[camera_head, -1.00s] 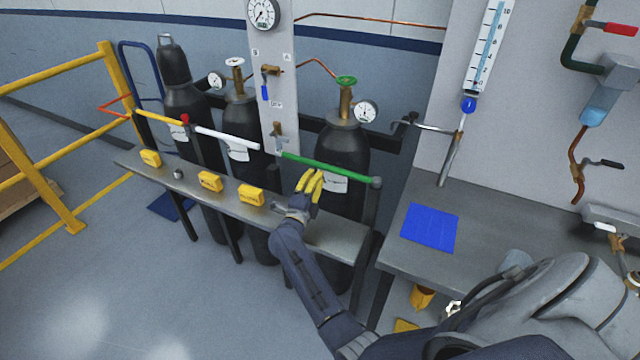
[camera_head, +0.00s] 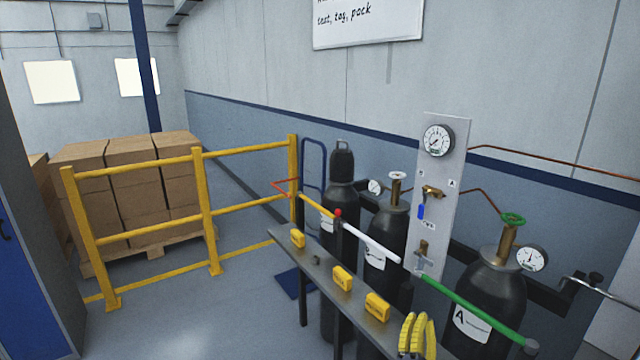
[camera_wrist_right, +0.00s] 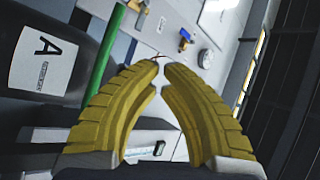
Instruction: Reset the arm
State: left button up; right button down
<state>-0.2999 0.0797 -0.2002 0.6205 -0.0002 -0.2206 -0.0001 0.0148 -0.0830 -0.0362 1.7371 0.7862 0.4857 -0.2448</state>
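My right gripper (camera_head: 417,318) shows at the bottom edge of the head view, its two yellow fingers pointing up beside the near end of the narrow metal shelf (camera_head: 318,287). In the right wrist view the yellow fingers (camera_wrist_right: 162,66) curve inward and their tips come together with nothing visible between them. A black cylinder with an "A" label (camera_wrist_right: 45,60) and a green bar (camera_wrist_right: 102,72) lie beyond the fingers there. My left gripper is in neither view.
Several yellow blocks, one a yellow block (camera_head: 342,278), sit on the shelf. Black cylinders with gauges, one a black cylinder (camera_head: 488,290), stand behind it. Yellow railing (camera_head: 205,205) and stacked boxes (camera_head: 130,185) are at left.

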jog(key=s+a+f+n+g+y, duration=0.6)
jog(key=s+a+f+n+y, duration=0.45)
jog(key=n, duration=0.75)
jog(key=s+d+f+n+g+h, duration=0.2)
jog(key=s+d+f+g+h, duration=0.15)
jog(key=s+d, duration=0.6)
jog(key=s+d+f+n+g+h, duration=0.2)
jog(key=s+d+n+g+h, duration=0.25)
jog(key=s, duration=0.85)
jog(key=s+a+f+m+g+y, duration=0.1)
jog(key=s+a+f+g+y, duration=0.1)
jog(key=f, duration=1.5)
jog(key=s+a+f+m+g+y, duration=0.1)
jog(key=s+a+f+m+y, duration=0.1)
jog(key=f, duration=1.4)
jog(key=s+f+m+g+y, duration=0.1)
jog(key=s+f+m+g, duration=0.1)
jog(key=s+f, duration=1.6)
jog(key=s, duration=0.3)
jog(key=shift+f+g, duration=0.15)
jog(key=shift+g, duration=0.25)
